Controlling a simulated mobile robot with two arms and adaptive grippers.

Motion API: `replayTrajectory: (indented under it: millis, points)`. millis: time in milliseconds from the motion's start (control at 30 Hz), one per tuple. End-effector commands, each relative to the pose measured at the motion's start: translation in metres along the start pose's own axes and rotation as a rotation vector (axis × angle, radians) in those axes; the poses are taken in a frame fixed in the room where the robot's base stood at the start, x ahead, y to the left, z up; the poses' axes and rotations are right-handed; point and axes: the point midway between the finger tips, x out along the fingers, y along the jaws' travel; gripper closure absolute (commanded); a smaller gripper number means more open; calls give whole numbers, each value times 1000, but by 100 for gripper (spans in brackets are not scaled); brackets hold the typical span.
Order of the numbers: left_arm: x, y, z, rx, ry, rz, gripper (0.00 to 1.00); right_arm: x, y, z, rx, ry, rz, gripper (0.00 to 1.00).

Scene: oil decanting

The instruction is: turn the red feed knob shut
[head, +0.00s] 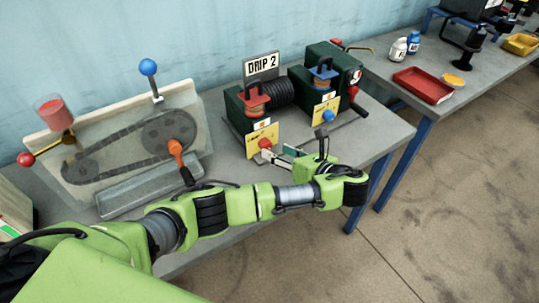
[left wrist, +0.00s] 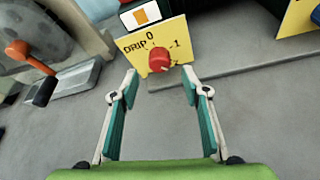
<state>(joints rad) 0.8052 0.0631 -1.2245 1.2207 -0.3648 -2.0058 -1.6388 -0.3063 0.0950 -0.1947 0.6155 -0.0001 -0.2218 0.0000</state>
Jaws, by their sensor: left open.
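The red feed knob (left wrist: 160,60) sits on a yellow dial plate (left wrist: 140,46) marked DRIP, 0 and -1; a further mark is partly hidden by the knob. In the head view the red knob (head: 265,144) is on the front of the left green unit under the DRIP 2 sign. My left gripper (head: 276,155) reaches toward it from the right. In the left wrist view my left gripper (left wrist: 160,80) is open and empty, its fingers on either side below the knob and not touching it. My right gripper is not in view.
A blue knob (head: 327,116) is on the second yellow plate to the right. A belt-drive panel (head: 110,170) with an orange crank (head: 175,149) stands at the left. A red tray (head: 423,86) is on the far table. The grey tabletop before the knob is clear.

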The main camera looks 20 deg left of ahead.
Motion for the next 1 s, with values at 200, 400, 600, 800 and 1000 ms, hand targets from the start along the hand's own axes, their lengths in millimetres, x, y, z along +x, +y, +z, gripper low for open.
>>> replayTrajectory:
  millis: [200,400,600,800,1000]
  points:
    - [35,1,1,0,1,2,57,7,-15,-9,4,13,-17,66]
    - [47,0,0,0,2,0,57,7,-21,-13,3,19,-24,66]
    - [48,0,0,0,2,-1,57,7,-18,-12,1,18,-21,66]
    - [48,0,0,0,2,0,91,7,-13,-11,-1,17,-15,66]
    - [48,0,0,-1,2,-1,96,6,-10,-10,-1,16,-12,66]
